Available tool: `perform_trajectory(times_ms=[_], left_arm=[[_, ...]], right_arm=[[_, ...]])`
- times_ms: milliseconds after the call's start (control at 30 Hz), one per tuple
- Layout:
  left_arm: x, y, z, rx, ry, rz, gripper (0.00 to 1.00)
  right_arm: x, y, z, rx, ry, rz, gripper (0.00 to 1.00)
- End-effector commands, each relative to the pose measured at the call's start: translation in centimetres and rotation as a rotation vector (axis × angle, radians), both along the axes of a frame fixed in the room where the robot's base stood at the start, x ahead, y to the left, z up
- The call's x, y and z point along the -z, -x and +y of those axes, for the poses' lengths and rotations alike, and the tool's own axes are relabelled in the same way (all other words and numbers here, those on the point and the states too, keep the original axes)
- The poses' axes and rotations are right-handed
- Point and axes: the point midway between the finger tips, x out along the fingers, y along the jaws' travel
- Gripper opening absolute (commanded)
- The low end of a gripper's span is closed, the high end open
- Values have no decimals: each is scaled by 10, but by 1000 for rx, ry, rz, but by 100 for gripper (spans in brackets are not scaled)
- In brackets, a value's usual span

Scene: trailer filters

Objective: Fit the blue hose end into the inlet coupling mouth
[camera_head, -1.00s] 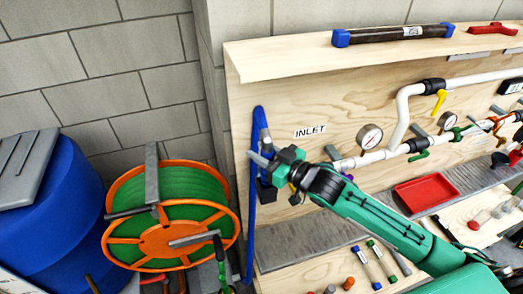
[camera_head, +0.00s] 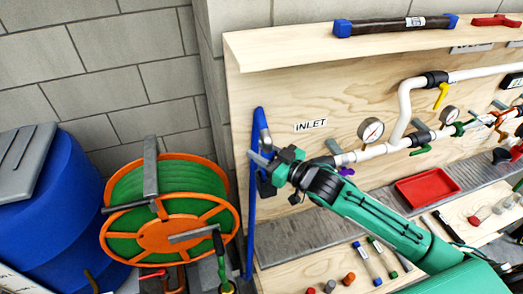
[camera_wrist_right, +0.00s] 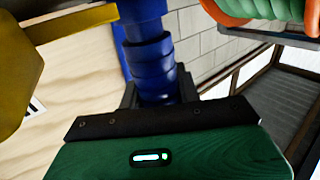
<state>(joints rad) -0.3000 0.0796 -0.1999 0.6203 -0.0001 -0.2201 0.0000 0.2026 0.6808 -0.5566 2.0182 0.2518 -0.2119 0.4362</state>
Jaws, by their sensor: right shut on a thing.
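The blue hose (camera_head: 250,215) stands upright at the left edge of the plywood board, its top end above my right gripper (camera_head: 262,158). That gripper is shut on it. In the right wrist view the ribbed blue hose (camera_wrist_right: 152,65) rises straight from between the jaws (camera_wrist_right: 158,98). The INLET label (camera_head: 310,126) is right of the gripper, and the white inlet pipe (camera_head: 375,154) runs below it. The coupling mouth is not clear in the head view, where my wrist is close in front. A brass-yellow fitting (camera_wrist_right: 14,70) is near at left in the wrist view; I cannot tell if it is the mouth. My left gripper is out of view.
The orange and green hose reel (camera_head: 165,215) and blue barrel (camera_head: 55,220) stand left of the board. A dark hose with blue ends (camera_head: 395,26) lies on the top shelf. A red tray (camera_head: 427,187) and small tools occupy the lower shelf.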

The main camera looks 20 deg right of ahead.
Motion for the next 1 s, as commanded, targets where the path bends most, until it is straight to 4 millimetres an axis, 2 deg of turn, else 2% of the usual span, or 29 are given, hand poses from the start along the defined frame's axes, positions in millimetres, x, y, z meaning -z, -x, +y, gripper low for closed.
perform_trajectory(times_ms=[533, 567, 667, 700, 1000], left_arm=[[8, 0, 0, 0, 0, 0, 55], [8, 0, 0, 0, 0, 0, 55], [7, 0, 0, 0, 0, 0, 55], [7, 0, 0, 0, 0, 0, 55], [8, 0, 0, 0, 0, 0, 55]], right_arm=[[14, 0, 0, 0, 0, 0, 7], [14, 0, 0, 0, -1, -1, 35], [13, 0, 0, 0, 0, 0, 55], [13, 0, 0, 0, 0, 0, 59], [15, 1, -1, 0, 1, 1, 59]])
